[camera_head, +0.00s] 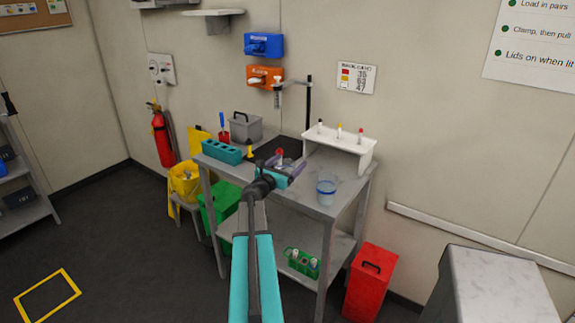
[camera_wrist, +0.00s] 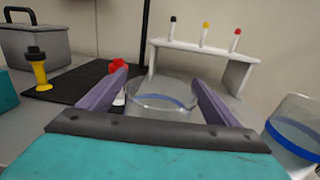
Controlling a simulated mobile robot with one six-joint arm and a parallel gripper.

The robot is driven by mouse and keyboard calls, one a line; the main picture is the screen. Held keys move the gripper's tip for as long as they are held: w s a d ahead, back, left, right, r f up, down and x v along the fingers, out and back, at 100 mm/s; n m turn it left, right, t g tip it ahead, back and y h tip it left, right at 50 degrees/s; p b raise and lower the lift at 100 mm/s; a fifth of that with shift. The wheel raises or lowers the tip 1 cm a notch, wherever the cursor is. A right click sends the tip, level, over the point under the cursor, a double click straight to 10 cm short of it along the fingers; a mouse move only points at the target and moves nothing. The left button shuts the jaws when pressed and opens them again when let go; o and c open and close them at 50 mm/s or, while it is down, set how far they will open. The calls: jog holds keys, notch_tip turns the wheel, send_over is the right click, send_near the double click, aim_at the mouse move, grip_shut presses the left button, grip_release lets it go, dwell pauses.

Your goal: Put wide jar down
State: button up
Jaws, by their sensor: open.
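A clear wide jar (camera_wrist: 161,98) with a blue band stands between the two purple fingers of my gripper (camera_wrist: 158,92) in the wrist view. My gripper is open, with a finger on each side of the jar. Its lower part is hidden behind the gripper's palm, so I cannot tell its contact with the bench. In the head view my gripper (camera_head: 283,165) is over the grey bench (camera_head: 345,198), and the jar is hard to make out there. A second clear jar with blue (camera_head: 326,188) stands on the bench to the right; it also shows in the wrist view (camera_wrist: 297,128).
A white rack (camera_head: 340,143) with several small capped tubes stands behind on the right. A black stand base (camera_wrist: 85,82), a yellow-and-black item (camera_wrist: 38,70), a grey box (camera_head: 246,128) and a teal block (camera_head: 221,152) are to the left.

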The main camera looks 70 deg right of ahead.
jog(key=w+a+b, duration=0.2)
jog(key=a+b, duration=0.1)
jog(key=a, duration=1)
dwell(0.9)
